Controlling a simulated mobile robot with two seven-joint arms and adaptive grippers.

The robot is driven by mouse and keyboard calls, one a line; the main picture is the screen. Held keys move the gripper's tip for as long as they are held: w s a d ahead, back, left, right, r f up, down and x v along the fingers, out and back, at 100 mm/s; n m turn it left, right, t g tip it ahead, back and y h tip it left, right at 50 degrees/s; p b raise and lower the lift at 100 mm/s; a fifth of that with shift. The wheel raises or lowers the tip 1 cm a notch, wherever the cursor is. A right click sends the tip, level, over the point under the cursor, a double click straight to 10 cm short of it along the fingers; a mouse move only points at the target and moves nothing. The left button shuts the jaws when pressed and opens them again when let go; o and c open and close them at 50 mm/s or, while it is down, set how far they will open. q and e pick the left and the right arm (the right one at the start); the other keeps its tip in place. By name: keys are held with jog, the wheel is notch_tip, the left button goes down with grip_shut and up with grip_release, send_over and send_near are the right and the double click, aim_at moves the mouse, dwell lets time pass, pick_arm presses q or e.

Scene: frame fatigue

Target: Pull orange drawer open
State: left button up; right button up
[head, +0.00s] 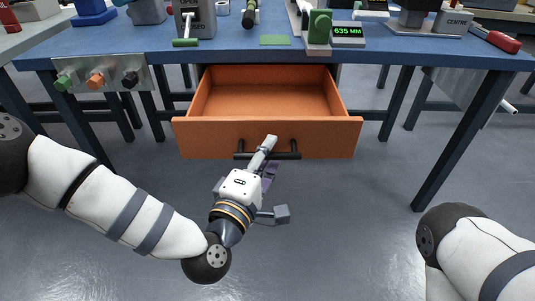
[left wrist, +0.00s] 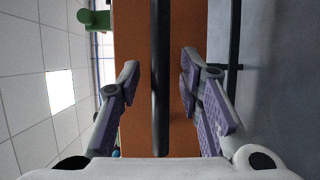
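The orange drawer (head: 268,140) hangs under the blue workbench and stands pulled out, its empty inside showing. Its black bar handle (head: 285,156) runs across the front face. My left gripper (head: 267,146) is at the handle, near the middle of the drawer front. In the left wrist view the handle (left wrist: 160,50) passes between the two spread fingers of the left gripper (left wrist: 159,70), with a gap on each side. The orange front (left wrist: 133,90) lies behind it. My right gripper is out of view; only part of the right arm shows at the lower right.
The blue workbench (head: 420,56) spans the back, with dark legs on both sides. A panel with green, orange and black knobs (head: 97,80) is at its left. A green-handled gauge reading 635 mm (head: 347,31) stands on top. The grey floor before the drawer is clear.

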pick_arm(q)
jog(key=v, duration=1.2)
